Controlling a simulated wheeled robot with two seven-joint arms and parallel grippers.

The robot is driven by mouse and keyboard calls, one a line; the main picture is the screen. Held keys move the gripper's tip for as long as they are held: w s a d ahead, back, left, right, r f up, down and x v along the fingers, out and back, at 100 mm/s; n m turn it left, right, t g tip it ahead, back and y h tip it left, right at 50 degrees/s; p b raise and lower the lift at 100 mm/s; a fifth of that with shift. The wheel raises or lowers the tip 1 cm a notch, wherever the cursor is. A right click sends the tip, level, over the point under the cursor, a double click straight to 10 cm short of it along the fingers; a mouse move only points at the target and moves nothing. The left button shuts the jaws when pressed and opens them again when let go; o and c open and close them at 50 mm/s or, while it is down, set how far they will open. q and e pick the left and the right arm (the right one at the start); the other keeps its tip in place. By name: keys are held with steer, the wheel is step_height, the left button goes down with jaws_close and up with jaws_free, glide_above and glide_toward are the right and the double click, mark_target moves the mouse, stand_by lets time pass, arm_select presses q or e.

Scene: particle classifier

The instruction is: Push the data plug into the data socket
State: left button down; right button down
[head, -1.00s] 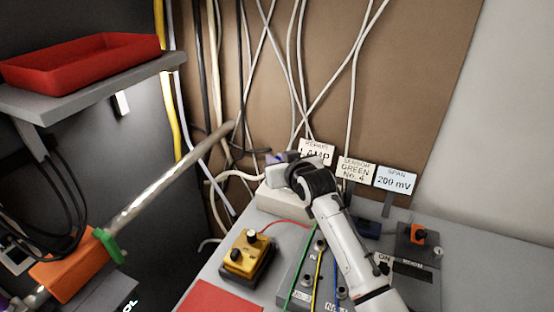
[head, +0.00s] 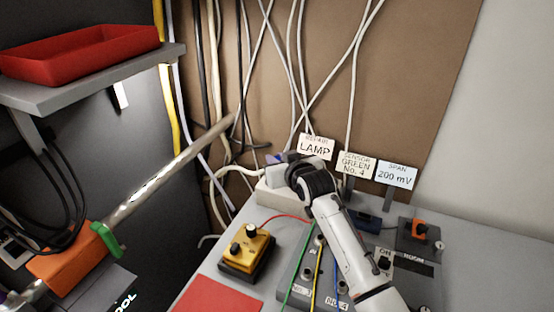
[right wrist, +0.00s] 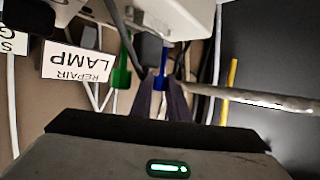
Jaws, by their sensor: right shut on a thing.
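My right gripper (head: 280,162) is at the back of the bench, above a pale box (head: 282,198). In the right wrist view its dark fingers (right wrist: 160,97) are shut on a blue plug (right wrist: 160,68). The blue plug points at a white housing (right wrist: 170,18); I cannot tell whether its tip is inside a socket. A green plug (right wrist: 122,65) is beside it, apart from the fingers. No socket opening is clearly visible, and the head view mostly hides the plug behind my wrist. My left gripper is not clearly in view.
A REPAIR LAMP sign (head: 315,147) stands just right of my gripper. Cables hang behind. A pale rod (head: 165,180) slants across the left, and a red tray (head: 80,52) sits on a shelf.

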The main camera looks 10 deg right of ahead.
steer(key=shift+f, duration=0.2)
steer(key=c, duration=1.6)
jaws_free()
steer(key=v, duration=1)
steer(key=shift+s+r, duration=0.15)
